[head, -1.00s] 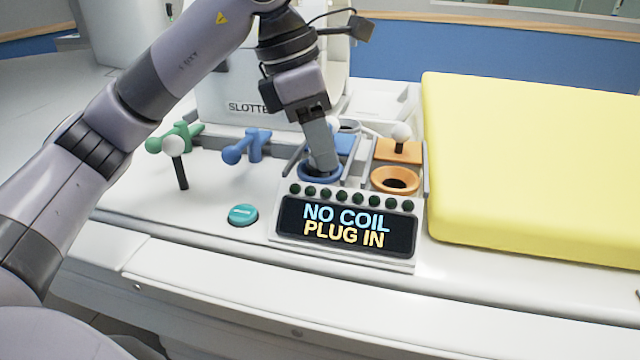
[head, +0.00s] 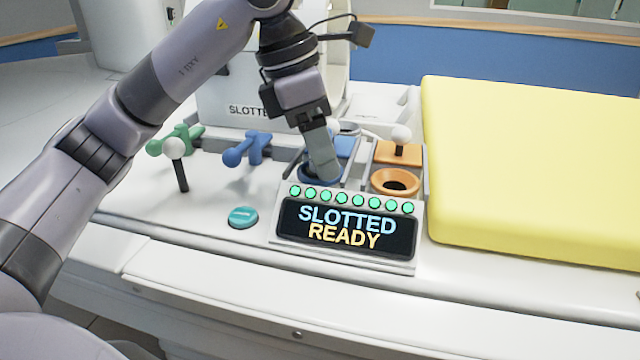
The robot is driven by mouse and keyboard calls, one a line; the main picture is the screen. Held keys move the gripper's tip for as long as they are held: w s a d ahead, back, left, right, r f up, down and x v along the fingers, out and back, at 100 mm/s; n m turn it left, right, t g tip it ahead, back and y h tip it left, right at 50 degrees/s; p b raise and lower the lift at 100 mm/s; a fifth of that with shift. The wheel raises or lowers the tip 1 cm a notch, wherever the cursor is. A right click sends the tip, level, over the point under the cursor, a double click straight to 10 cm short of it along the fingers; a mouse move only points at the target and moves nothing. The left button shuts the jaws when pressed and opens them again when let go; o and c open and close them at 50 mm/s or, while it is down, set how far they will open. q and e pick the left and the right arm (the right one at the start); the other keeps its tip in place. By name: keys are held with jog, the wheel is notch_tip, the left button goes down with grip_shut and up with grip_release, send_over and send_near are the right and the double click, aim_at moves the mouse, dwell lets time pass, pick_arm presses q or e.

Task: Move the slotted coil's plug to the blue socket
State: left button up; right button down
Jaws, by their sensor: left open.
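The blue socket (head: 306,176) is set in the console behind the display, largely covered by my left gripper (head: 322,168). My left gripper points down at this socket and is open. A grey block below its dark jaw housing reaches to the socket mouth. I cannot tell how much of it is finger and how much is plug. The slotted coil's box (head: 232,95), partly hidden by my arm, stands behind and is lettered "SLOTTE…". The display (head: 345,228) reads "SLOTTED READY", with a row of lit green lamps above it. My right gripper is not in view.
An orange socket (head: 396,182) with a white-knobbed lever (head: 401,138) is to the right. Green (head: 180,138) and blue (head: 247,148) handles, a white-knobbed stick (head: 176,160) and a teal button (head: 243,217) are to the left. A yellow pad (head: 530,170) fills the right side.

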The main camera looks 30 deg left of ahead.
pick_arm(q)
jog(key=shift+w+a, duration=0.1)
jog(key=shift+a, duration=0.05)
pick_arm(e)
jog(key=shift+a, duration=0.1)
pick_arm(q)
jog(key=v, duration=0.2)
jog(key=shift+a+r+p, duration=0.1)
jog(key=shift+r+p, duration=0.2)
jog(key=shift+p, duration=0.1)
jog(key=p+v, duration=0.1)
jog(key=v, duration=0.3)
jog(key=shift+s+r, duration=0.25)
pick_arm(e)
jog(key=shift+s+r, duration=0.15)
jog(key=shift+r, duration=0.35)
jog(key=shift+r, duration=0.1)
